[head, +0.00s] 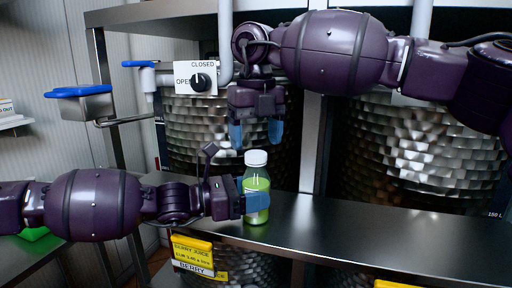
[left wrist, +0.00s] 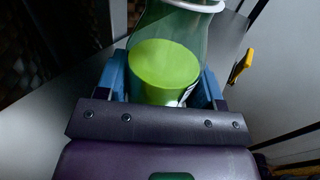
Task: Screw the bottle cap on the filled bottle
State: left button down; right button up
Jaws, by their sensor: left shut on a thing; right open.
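The filled bottle (head: 256,184) is clear with green liquid and stands upright on the metal shelf. A white bottle cap (head: 256,158) sits on its neck; I cannot tell how tightly. My left gripper (head: 256,196) is shut on the bottle from the left, with its blue fingers at the bottle's lower half. In the left wrist view the bottle (left wrist: 165,68) stands between the two blue fingers (left wrist: 163,88), with its top cut off by the frame. My right gripper (head: 256,135) points down above the cap, open and empty, with its fingertips apart from the cap.
The metal shelf (head: 390,235) is clear to the right of the bottle. Large hammered metal tanks (head: 430,150) stand behind. A knob plate (head: 196,79) marked OPEN and CLOSED is at the upper left. A yellow berry juice label (head: 192,250) hangs below the front edge.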

notch_tip(320, 180, up, 9)
dwell(0.3)
jog(key=shift+r, duration=0.1)
pick_arm(q)
jog(key=shift+c, duration=0.8)
grip_release()
jog(key=v, duration=1)
jog(key=shift+s+a, duration=0.1)
jog(key=shift+a, duration=0.3)
pick_arm(e)
jog(key=shift+w+f, duration=0.1)
jog(key=shift+f, duration=0.35)
